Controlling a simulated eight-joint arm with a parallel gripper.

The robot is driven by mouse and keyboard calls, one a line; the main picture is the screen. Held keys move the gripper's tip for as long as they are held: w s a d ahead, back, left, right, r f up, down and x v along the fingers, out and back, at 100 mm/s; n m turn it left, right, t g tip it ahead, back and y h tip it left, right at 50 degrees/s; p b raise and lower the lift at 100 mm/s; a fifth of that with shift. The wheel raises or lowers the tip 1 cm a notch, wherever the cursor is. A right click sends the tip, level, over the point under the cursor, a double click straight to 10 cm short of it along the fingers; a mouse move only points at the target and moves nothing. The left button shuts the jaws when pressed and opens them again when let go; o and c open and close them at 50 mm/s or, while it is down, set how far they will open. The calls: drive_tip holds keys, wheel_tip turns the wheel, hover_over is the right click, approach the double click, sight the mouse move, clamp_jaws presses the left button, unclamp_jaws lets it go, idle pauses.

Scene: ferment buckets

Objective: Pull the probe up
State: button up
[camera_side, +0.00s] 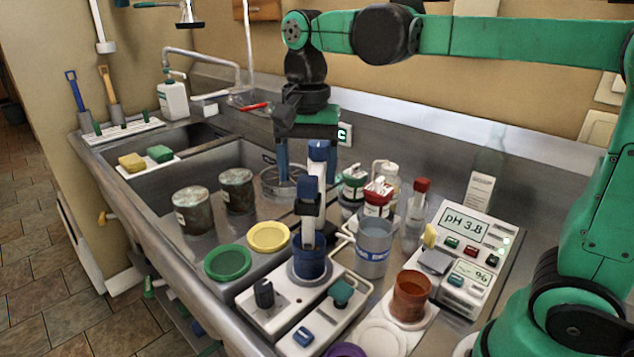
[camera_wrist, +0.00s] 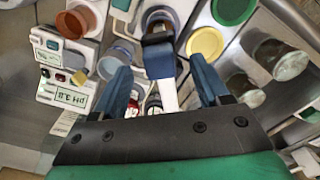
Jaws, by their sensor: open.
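The probe (camera_side: 312,203) is a white upright stem with a blue top, standing in a dark blue holder (camera_side: 309,262) on a white control unit. In the wrist view, the probe (camera_wrist: 163,92) shows between my fingers, with its blue part nearer the upper middle. My gripper (camera_side: 305,172) points down over the bench, open, with blue fingers. In the side view it appears behind and level with the probe's upper part; in the wrist view (camera_wrist: 160,72) the fingers are apart on either side, with gaps. The probe's lower end is hidden inside the holder.
A pH meter (camera_side: 466,247) reads 3.8. A grey beaker (camera_side: 374,248), a brown cup (camera_side: 410,296) and red-capped bottles crowd the right side. Green (camera_side: 228,262) and yellow (camera_side: 268,237) lids lie left of the holder.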

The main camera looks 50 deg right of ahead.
drive_tip(key=shift+f, duration=0.75)
clamp_jaws()
idle(0.9)
